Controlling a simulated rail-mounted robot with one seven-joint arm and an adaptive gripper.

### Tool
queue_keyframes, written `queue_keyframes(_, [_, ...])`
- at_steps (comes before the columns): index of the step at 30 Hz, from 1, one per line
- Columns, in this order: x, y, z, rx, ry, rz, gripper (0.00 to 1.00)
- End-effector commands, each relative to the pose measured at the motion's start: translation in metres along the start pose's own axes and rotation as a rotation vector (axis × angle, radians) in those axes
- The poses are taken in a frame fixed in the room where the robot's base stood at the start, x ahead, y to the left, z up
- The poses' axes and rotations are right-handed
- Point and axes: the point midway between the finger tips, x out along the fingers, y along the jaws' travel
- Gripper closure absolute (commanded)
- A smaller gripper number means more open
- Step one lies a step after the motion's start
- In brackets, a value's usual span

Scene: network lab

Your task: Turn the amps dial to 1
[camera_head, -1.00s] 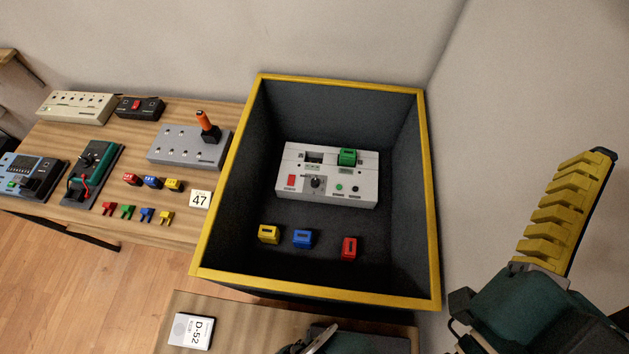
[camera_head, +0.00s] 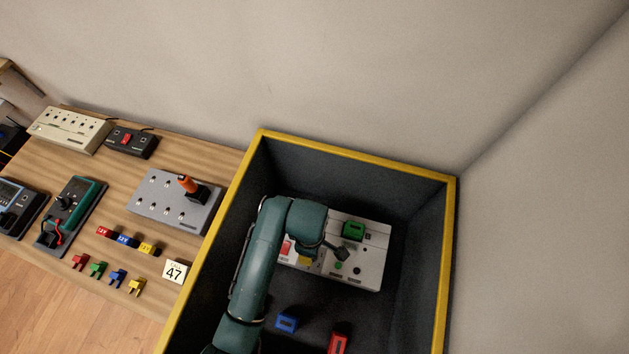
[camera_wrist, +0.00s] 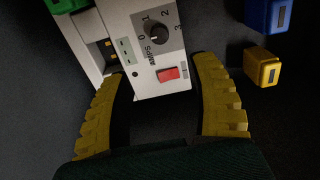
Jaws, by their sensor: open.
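The white power unit (camera_head: 365,268) sits in the yellow-rimmed grey bin (camera_head: 452,240), partly hidden by my arm in the head view. In the wrist view its black amps dial (camera_wrist: 159,33) has the marks 0, 1, 2 and 3 around it. I cannot tell clearly which mark the dial points to. My gripper (camera_wrist: 160,72) is open, with its yellow ribbed fingers wide apart and nothing held. The dial lies just beyond the fingertips, and the unit's red switch (camera_wrist: 168,75) shows between them. In the head view, my gripper is mostly hidden by my arm.
A green block (camera_head: 353,229) is on top of the unit. A blue block (camera_head: 287,322), a red block (camera_head: 339,343) and a yellow block (camera_wrist: 262,67) lie on the bin floor. The bin walls surround my arm. A table (camera_head: 90,215) with other devices stands left.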

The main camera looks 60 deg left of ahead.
Motion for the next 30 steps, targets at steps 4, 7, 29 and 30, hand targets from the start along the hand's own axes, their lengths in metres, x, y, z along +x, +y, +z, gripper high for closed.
queue_keyframes(4, [0.04, 0.0, 0.0, 0.003, 0.0, -0.002, 0.39])
queue_keyframes(7, [0.064, 0.0, 0.001, 0.004, 0.0, 0.0, 0.39])
queue_keyframes(29, [0.145, 0.002, 0.001, 0.006, 0.0, 0.005, 0.39])
queue_keyframes(30, [0.145, 0.002, 0.001, 0.006, 0.0, 0.005, 0.42])
